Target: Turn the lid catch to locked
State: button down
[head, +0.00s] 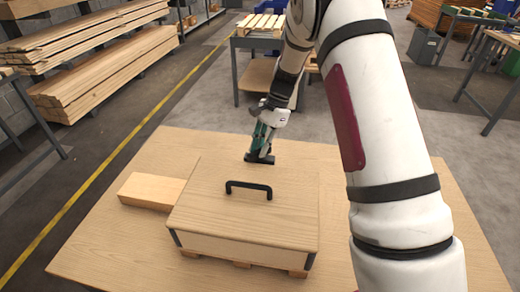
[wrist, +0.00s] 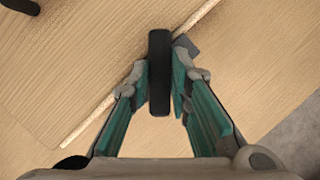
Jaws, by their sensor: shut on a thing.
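A wooden box with a flat lid (head: 215,205) stands on the table, its lid down. A black handle (head: 248,188) is on the lid; part of it shows at the top left of the wrist view (wrist: 22,5). The dark lid catch (wrist: 159,72) is at the lid's far edge, and in the head view it shows as a small black bar (head: 259,159). My gripper (head: 261,153) is over that edge, pointing down. In the wrist view its green fingers (wrist: 160,85) are shut on the catch, one on each side. The catch lies across the lid's edge line.
A wooden block (head: 150,190) lies left of the box on the wooden table (head: 110,245). The table is bare to the box's right and front left. Behind stand a grey-legged workbench (head: 250,80) and a rack of lumber (head: 95,75).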

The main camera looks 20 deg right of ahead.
jog(key=n+b, duration=0.1)
jog(key=n, duration=0.1)
jog(key=n+g+h+b, duration=0.1)
jog(key=n, duration=0.1)
jog(key=shift+w+f+n+g, duration=0.1)
jog(key=shift+w+n+g, duration=0.1)
jog(key=shift+n+g, duration=0.1)
jog(key=shift+a+n+g+h+b, duration=0.1)
jog(key=shift+n+g+h+b, duration=0.4)
jog(key=shift+n, duration=1.4)
jog(key=c, duration=1.5)
grip_release()
jog(key=v, duration=1.2)
jog(key=shift+a, duration=0.2)
